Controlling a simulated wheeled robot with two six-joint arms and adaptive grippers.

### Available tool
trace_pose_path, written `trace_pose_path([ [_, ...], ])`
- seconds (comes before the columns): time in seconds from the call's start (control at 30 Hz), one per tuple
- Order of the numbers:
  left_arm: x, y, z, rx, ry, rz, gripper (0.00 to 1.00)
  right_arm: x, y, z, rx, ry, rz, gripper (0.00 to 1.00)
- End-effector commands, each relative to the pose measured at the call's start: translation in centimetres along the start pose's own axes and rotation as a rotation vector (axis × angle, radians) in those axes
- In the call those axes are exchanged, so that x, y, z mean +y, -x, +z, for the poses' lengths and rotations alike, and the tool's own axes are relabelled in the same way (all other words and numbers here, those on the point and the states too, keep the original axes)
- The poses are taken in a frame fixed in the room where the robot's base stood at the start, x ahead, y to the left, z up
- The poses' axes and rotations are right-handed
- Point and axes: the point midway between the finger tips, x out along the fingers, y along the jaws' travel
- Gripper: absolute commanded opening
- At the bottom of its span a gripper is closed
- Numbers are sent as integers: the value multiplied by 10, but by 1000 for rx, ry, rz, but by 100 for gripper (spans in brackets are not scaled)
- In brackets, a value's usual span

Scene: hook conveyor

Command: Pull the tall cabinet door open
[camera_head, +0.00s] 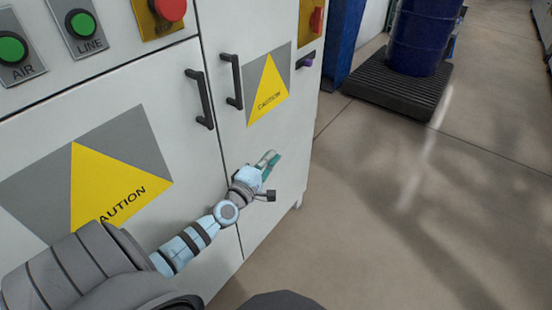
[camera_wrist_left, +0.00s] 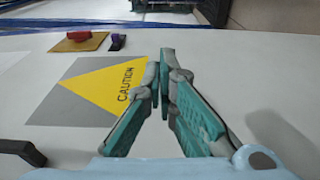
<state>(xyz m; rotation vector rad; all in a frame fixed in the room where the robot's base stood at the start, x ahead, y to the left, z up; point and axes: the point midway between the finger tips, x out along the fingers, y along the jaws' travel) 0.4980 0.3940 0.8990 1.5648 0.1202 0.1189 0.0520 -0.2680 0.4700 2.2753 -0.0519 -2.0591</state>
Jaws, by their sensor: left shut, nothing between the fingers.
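The white cabinet has a tall door (camera_head: 268,135) on the right, with a dark vertical handle (camera_head: 232,82) near its left edge. A second dark handle (camera_head: 199,98) is on the neighbouring panel. Both doors look closed, with a thin seam between them. My left gripper (camera_head: 272,158) is in front of the tall door, below its caution sign (camera_head: 268,88) and below and right of the handle. In the left wrist view the teal fingers (camera_wrist_left: 166,55) are shut and empty, and part of a handle (camera_wrist_left: 22,150) shows at the left edge. My right gripper is not in view.
Green buttons (camera_head: 83,23) and a red button (camera_head: 171,9) are on the upper panel. A red switch (camera_head: 316,20) and a purple latch (camera_head: 306,60) are at the door's upper right. A blue drum (camera_head: 417,38) stands on a black pallet (camera_head: 398,90). The floor (camera_head: 430,215) at right is clear.

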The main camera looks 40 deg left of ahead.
Motion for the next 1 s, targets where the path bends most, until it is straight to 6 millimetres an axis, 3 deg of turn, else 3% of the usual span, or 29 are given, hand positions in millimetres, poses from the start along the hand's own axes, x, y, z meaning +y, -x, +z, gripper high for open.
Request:
trace_pose_path([
  [0.23, 2, -4, 17, 1, -1, 0, 0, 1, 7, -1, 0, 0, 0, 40],
  [1.0, 1, -4, 18, 2, -2, 0, 0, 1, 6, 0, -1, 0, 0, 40],
])
